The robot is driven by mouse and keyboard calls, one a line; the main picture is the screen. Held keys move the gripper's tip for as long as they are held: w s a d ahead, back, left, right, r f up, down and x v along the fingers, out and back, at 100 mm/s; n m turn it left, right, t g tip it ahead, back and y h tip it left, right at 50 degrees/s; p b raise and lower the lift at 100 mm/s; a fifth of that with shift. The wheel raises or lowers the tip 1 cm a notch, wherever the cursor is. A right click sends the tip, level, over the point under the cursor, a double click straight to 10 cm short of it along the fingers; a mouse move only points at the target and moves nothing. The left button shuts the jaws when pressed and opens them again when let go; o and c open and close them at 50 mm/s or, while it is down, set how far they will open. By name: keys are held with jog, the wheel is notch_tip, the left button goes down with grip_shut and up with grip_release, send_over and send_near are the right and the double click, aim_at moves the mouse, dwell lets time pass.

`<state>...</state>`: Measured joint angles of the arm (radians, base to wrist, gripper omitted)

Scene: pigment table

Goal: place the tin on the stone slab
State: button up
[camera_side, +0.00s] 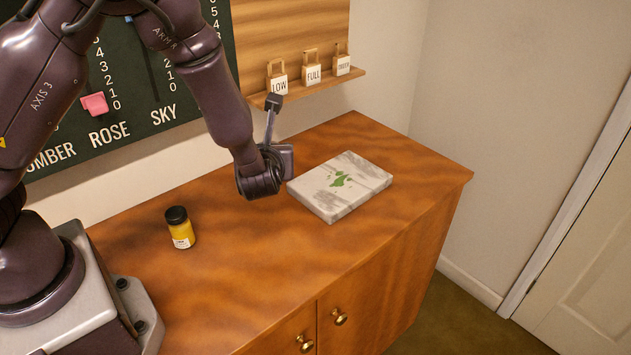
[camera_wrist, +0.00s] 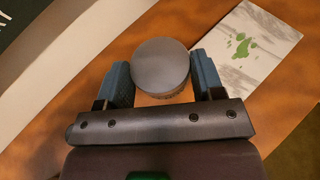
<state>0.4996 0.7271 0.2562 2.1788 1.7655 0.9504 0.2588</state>
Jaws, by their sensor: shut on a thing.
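In the wrist view, a round grey tin (camera_wrist: 162,62), seen from its top, sits between the two blue-grey fingers of my gripper (camera_wrist: 162,72), which is shut on it. The stone slab (camera_wrist: 262,72) lies to the right of the tin there, with a gap of bare wood between them in the picture. In the side view, the pale grey slab (camera_side: 325,203), with green stains on top, lies flat on the cabinet top.
A yellow jar with a black lid (camera_side: 181,228) stands on the wooden cabinet top (camera_side: 240,265) to the left. Small tagged blocks (camera_side: 312,70) stand on a wall shelf behind. A dark scoreboard (camera_side: 150,90) hangs on the wall. The cabinet top in front of the slab is clear.

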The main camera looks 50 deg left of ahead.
jog(key=w+d+r+m+t+h, duration=0.2)
jog(key=m+h, duration=0.1)
send_over(340, 184)
jog(key=shift+t, duration=0.4)
jog(key=f, duration=0.9)
jog(key=shift+s+a+f, duration=0.1)
jog(key=shift+s+f, duration=0.15)
jog(key=shift+f, duration=0.05)
jog(key=shift+w+f, duration=0.15)
jog(key=shift+f, duration=0.8)
jog(key=shift+w+f, duration=0.1)
jog(key=shift+f, duration=0.8)
jog(key=shift+f, duration=0.1)
jog(key=o, duration=0.9)
jog(key=shift+o, duration=0.2)
